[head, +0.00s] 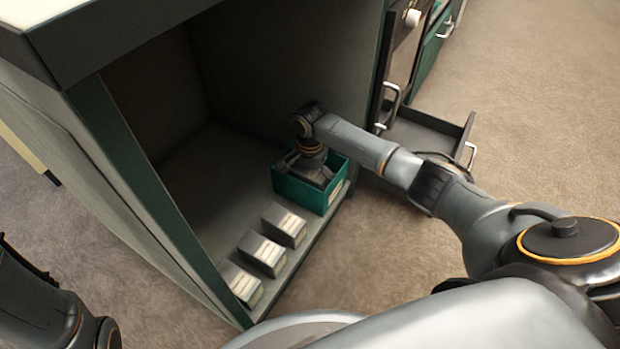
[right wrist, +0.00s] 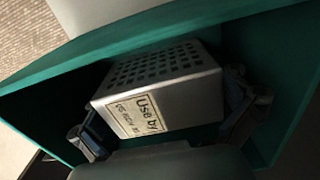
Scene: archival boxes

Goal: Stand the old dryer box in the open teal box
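The open teal box (head: 319,199) stands on the cabinet's floor at its right front corner. My right gripper (head: 312,172) reaches down into it. In the right wrist view, a pale box with a perforated top and a "Use by" label (right wrist: 160,95) is inside the teal box (right wrist: 140,40). The label's smaller line is illegible. The fingers of my right gripper (right wrist: 165,122) are on either side of this box; whether they press on it is unclear. The box's lower part is hidden. My left arm shows at the lower left, its fingers out of view.
Three pale boxes with labels (head: 262,254) stand in a row along the cabinet floor's front edge, left of the teal box. The cabinet floor behind them is clear. A pulled-out drawer (head: 432,135) is to the right of the cabinet. Cabinet walls and top surround the space.

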